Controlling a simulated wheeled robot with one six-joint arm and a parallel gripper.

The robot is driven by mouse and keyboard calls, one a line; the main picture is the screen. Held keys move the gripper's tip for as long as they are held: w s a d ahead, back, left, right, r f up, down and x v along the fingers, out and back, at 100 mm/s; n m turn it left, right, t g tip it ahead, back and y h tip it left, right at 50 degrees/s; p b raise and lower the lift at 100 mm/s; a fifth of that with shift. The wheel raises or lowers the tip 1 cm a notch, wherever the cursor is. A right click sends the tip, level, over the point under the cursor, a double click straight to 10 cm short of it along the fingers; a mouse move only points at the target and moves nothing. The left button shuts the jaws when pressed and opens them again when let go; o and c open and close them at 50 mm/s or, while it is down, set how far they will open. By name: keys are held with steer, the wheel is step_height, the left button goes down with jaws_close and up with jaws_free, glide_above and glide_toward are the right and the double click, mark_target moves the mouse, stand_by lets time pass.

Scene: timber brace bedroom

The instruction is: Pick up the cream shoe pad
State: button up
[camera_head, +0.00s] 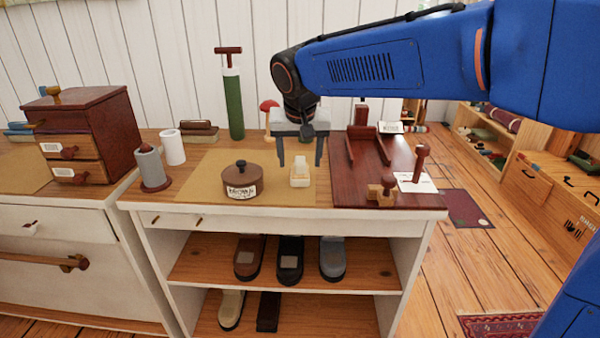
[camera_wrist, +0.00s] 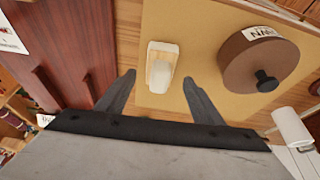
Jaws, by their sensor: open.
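The cream shoe pad (camera_head: 300,173) is a small pale block with a rounded top. It sits on the tan mat (camera_head: 210,187) on the cabinet top, right of a round brown tin (camera_head: 243,183). My gripper (camera_head: 301,163) points down above the pad, its two fingers open and apart. In the wrist view the pad (camera_wrist: 161,67) lies just beyond and between the open fingertips (camera_wrist: 158,80), touching neither as far as I can tell. The tin (camera_wrist: 260,62) lies to its right there.
A dark red board (camera_head: 350,188) with raised rails and a knobbed stamp (camera_head: 387,187) is right of the mat. A green pump (camera_head: 233,100), white roll (camera_head: 173,147) and grey spool (camera_head: 152,167) stand left and behind. Shoes (camera_head: 290,260) fill the shelf below.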

mark_target(300, 160)
steer(key=shift+x, duration=1.5)
steer(key=shift+s, duration=0.1)
steer(key=c, duration=1.2)
steer(key=shift+r, duration=0.1)
